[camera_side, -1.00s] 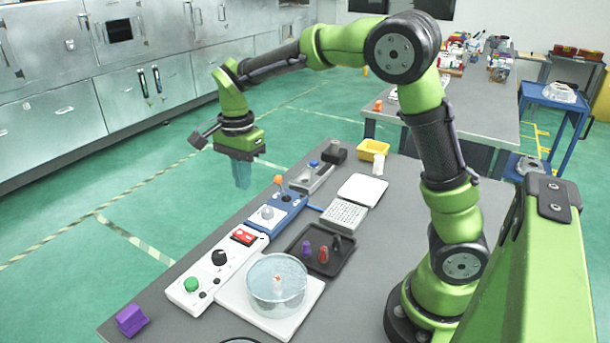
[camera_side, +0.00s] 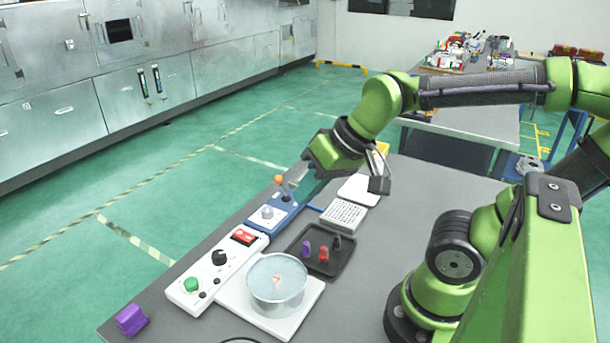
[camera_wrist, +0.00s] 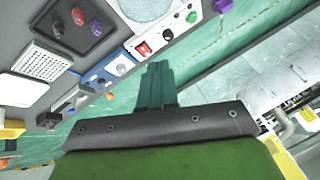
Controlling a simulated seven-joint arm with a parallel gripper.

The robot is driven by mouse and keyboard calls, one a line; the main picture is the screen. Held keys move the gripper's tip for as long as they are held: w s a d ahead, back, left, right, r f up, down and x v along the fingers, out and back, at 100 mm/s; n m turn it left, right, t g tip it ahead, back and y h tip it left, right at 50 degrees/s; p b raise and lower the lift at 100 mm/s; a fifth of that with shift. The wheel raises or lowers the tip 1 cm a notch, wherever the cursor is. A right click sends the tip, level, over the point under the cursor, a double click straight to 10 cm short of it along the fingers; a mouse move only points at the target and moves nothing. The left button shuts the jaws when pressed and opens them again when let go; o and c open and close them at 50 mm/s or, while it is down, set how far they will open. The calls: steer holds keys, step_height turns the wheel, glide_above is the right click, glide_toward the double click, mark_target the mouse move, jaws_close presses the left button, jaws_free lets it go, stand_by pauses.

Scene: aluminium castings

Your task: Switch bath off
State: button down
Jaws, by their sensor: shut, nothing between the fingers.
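A clear round bath (camera_side: 277,272) with a small item inside stands on a white plate (camera_side: 303,312). Beside it is a white control box (camera_side: 207,278) with a green button (camera_side: 191,284), a black knob (camera_side: 219,257) and a red rocker switch (camera_side: 244,236). Behind it is a blue box (camera_side: 270,227) with a grey knob (camera_side: 267,212) and an orange-tipped lever (camera_side: 278,179). My gripper (camera_side: 297,195) is shut and empty, tilted beside the lever; I cannot tell whether it touches. In the wrist view, the shut fingers (camera_wrist: 157,70) point toward the red switch (camera_wrist: 143,49).
A dark tray (camera_side: 340,265) with several coloured pegs lies right of the boxes. A white grid block (camera_side: 343,215) lies behind it. A purple block (camera_side: 131,319) sits at the front left. The floor left of the table is clear.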

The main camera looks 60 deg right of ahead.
steer(key=shift+s+d+r+t, duration=0.1)
steer(key=shift+s+r+t, duration=0.2)
steer(key=shift+s, duration=0.15)
steer(key=c, duration=1.7)
jaws_free()
steer(key=shift+s+r, duration=0.1)
steer(key=shift+r, duration=0.15)
steer(key=o, duration=0.3)
steer(key=shift+f, duration=0.3)
steer(key=o, duration=0.5)
steer(key=w+g, duration=0.1)
steer(key=w, duration=0.1)
steer(key=w+f+g, duration=0.1)
steer(key=w, duration=0.2)
steer(key=shift+w+f, duration=0.1)
steer(key=shift+w, duration=0.15)
steer(key=n+g+h, duration=0.2)
steer(key=n+g, duration=0.2)
steer(key=g, duration=0.1)
glide_above(251, 239)
step_height(251, 239, down, 2)
step_height(251, 239, down, 17)
steer(key=shift+f, duration=0.15)
